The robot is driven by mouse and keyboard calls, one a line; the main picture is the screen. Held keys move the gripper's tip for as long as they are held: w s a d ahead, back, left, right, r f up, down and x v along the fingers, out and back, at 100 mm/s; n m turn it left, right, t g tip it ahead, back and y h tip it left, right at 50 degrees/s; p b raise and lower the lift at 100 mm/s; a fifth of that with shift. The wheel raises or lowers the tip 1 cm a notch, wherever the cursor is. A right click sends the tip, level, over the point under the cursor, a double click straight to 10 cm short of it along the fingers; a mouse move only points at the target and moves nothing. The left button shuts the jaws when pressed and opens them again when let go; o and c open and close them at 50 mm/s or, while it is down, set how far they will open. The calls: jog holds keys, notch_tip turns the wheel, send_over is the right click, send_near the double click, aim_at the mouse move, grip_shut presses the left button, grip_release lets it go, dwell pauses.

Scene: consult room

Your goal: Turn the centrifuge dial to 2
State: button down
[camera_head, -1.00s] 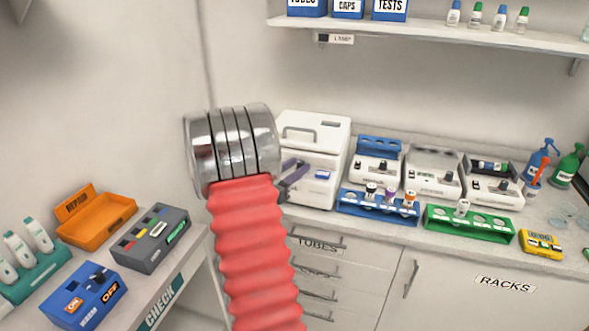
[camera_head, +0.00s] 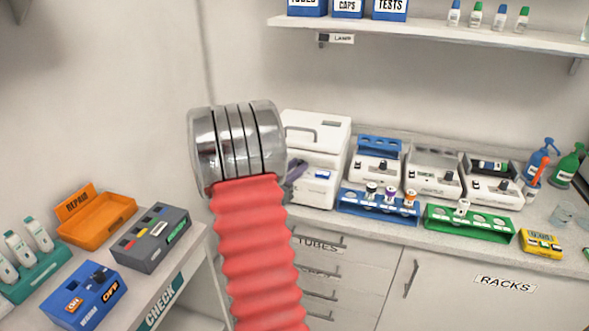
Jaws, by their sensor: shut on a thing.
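The centrifuge (camera_head: 318,133) is the white box with a grey lid handle, at the left end of the back counter. A small blue display (camera_head: 323,174) shows on its front. My gripper (camera_head: 294,172) is at the left part of that front, mostly hidden behind my silver wrist and red arm. Only a dark purple-grey bit of it shows. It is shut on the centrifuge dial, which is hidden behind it. The dial's pointer and numbers cannot be read.
Right of the centrifuge stand a blue tube rack (camera_head: 379,203), several white devices and a green rack (camera_head: 469,221). A side table at left holds an orange tray (camera_head: 97,219) and a grey box (camera_head: 151,237). A shelf (camera_head: 430,33) runs above.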

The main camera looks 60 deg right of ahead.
jog(key=shift+s+t, duration=0.15)
jog(key=shift+t, duration=0.15)
jog(key=shift+s+d+n+t, duration=0.1)
jog(key=shift+s+n+t, duration=0.15)
jog(key=shift+n+t, duration=0.9)
jog(key=shift+s+n+t, duration=0.2)
jog(key=shift+n+t, duration=0.55)
jog(key=shift+t, duration=0.7)
jog(key=shift+s+n+t, duration=0.1)
jog(key=shift+n+t, duration=0.4)
jog(key=shift+t, duration=0.7)
jog(key=c, duration=1.5)
grip_release()
jog(key=shift+c, duration=0.2)
jog(key=shift+v, duration=3.7)
